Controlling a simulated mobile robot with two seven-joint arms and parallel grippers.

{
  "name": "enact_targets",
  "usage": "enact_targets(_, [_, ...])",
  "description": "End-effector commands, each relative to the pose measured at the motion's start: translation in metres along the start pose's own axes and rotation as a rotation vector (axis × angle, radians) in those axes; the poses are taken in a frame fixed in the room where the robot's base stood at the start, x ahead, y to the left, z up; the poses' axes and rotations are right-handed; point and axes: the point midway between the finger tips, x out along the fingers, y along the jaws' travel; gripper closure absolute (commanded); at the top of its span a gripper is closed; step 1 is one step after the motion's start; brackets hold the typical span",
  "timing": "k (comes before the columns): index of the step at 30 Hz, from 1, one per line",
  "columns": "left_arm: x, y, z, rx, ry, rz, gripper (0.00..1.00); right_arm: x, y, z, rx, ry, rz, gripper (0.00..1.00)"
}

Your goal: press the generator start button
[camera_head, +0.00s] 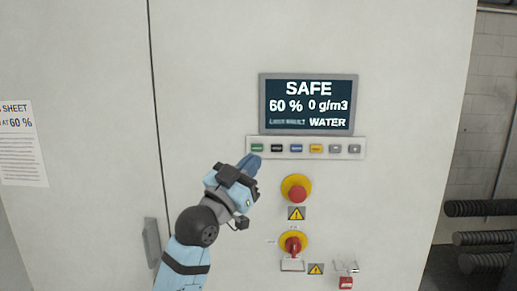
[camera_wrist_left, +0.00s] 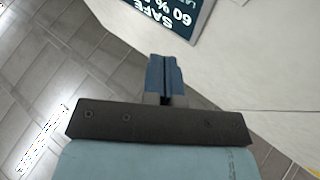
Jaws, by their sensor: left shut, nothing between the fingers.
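The button strip (camera_head: 306,148) is a pale bar below the display on the white cabinet. Its green button (camera_head: 257,148) is at the left end, followed by black, blue, orange and grey buttons; I cannot read their labels. The display (camera_head: 308,104) reads SAFE, 60 %, 0 g/m3 and WATER, and part of it shows upside down in the left wrist view (camera_wrist_left: 175,12). My left gripper (camera_head: 253,158) is shut and empty, its blue fingertips just below the green button; I cannot tell whether they touch the panel. The shut fingers also show in the left wrist view (camera_wrist_left: 164,75). My right gripper is out of view.
A red emergency button (camera_head: 297,193) on a yellow ring sits below the strip, with a red rotary switch (camera_head: 293,245) under it. A cabinet handle (camera_head: 151,242) is left of my arm. A printed sheet (camera_head: 22,145) hangs at far left. Dark ribbed hoses (camera_head: 482,208) lie at right.

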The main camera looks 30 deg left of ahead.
Motion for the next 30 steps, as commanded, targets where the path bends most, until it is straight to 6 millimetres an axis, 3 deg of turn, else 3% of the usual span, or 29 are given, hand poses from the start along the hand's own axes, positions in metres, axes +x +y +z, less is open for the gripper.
enact_targets(7, [0.01, -0.007, 0.009, 0.002, -0.001, 0.0, 1.0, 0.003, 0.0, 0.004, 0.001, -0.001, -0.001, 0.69])
enact_targets(21, [0.053, -0.039, 0.039, 0.002, -0.001, 0.001, 1.0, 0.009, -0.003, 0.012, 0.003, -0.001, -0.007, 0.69])
enact_targets(30, [0.061, -0.044, 0.045, 0.001, -0.001, 0.0, 1.0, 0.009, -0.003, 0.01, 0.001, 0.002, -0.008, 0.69])
